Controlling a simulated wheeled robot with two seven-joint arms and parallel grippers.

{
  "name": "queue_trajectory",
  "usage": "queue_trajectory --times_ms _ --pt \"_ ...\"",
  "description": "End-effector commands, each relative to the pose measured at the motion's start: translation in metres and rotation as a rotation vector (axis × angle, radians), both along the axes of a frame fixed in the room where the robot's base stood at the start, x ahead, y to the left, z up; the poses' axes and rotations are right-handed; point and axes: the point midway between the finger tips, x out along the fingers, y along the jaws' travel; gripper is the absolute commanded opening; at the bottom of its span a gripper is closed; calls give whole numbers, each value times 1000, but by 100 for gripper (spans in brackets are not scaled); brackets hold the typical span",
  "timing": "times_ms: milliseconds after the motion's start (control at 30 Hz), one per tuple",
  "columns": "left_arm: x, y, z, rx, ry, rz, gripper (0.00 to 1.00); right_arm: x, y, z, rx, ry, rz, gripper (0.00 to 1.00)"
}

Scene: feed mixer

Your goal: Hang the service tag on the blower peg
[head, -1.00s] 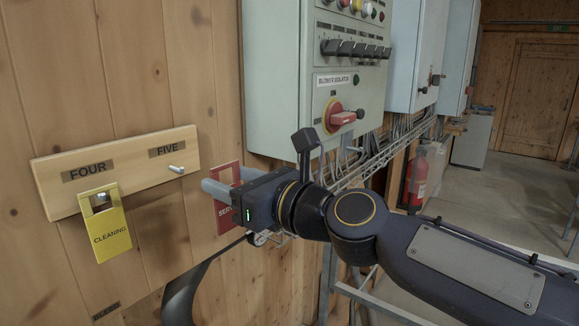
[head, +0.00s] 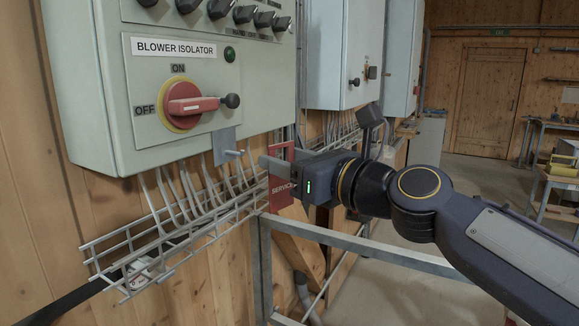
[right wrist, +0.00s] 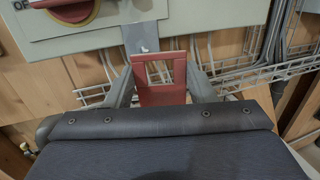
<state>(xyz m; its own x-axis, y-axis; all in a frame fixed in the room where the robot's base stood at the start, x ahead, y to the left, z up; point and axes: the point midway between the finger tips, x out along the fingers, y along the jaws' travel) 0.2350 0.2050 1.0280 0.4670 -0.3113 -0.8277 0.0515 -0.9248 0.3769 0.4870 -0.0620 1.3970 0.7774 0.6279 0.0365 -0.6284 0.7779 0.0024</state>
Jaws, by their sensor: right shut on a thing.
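The red service tag (head: 281,182), lettered SERVICE, has a square window near its top and hangs upright in my right gripper (head: 275,165). The right wrist view shows the tag (right wrist: 160,96) between the two fingers of this gripper (right wrist: 162,82), which is shut on it. The blower peg (head: 234,153) is a short light pin on a grey plate under the BLOWER ISOLATOR switch. The tag is to the right of the peg in the head view, apart from it. In the right wrist view the peg (right wrist: 147,48) shows just beyond the tag's top edge. My left gripper is not in view.
The grey cabinet (head: 90,90) with the red isolator handle (head: 193,105) stands just above the peg. A wire cable tray (head: 150,240) with grey cables runs below. A metal rail (head: 360,248) lies under my right arm.

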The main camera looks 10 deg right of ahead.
Motion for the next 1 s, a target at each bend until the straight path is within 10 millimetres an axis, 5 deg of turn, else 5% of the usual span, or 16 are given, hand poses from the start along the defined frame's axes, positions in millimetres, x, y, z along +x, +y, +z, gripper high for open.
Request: queue_trajectory --times_ms 1000 --pt "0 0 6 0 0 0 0 32 44 -5 -1 1 3 29"
